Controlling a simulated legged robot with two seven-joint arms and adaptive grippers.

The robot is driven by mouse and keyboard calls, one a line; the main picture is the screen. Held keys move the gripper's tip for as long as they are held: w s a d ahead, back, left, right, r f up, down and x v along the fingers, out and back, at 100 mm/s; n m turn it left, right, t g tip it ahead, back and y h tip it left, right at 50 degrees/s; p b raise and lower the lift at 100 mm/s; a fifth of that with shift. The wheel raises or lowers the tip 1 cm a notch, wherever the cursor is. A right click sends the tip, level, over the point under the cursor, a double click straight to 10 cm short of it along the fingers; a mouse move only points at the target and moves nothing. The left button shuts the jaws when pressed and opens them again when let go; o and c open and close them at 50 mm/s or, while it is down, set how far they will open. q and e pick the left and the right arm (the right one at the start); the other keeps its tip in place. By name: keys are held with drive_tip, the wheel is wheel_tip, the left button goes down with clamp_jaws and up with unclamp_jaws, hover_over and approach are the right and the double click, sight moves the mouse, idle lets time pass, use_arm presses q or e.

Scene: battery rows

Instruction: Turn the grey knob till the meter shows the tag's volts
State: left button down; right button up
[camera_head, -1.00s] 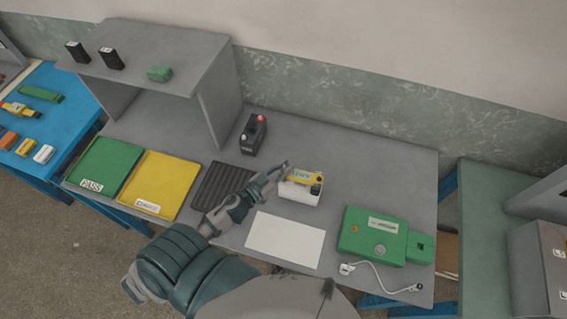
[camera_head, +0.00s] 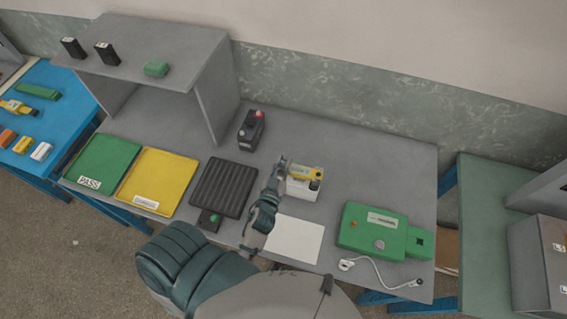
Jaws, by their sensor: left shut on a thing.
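A green box (camera_head: 360,232) stands at the right of the grey bench. Its pale display (camera_head: 382,219) is too small to read. A round grey knob (camera_head: 379,244) sits on its top, clear of both arms. No tag with readable volts can be made out. My left gripper (camera_head: 282,164) is well to the left of the knob, at the left end of a yellow piece (camera_head: 306,172). It is shut, apparently on this piece, though the contact is small. The piece lies over a white box (camera_head: 302,190). My right gripper is not in view.
A white sheet (camera_head: 295,240) lies before the white box. A white cable (camera_head: 376,271) lies before the green box. A ribbed black mat (camera_head: 224,187), yellow tray (camera_head: 158,181) and green PASS tray (camera_head: 104,165) are left.

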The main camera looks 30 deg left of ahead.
use_arm(q)
drive_tip(key=c, duration=1.1)
unclamp_jaws()
drive_tip(key=shift+o, duration=0.2)
drive_tip(key=shift+s, duration=0.2)
drive_tip(key=v, duration=0.7)
drive_tip(key=shift+s, duration=0.1)
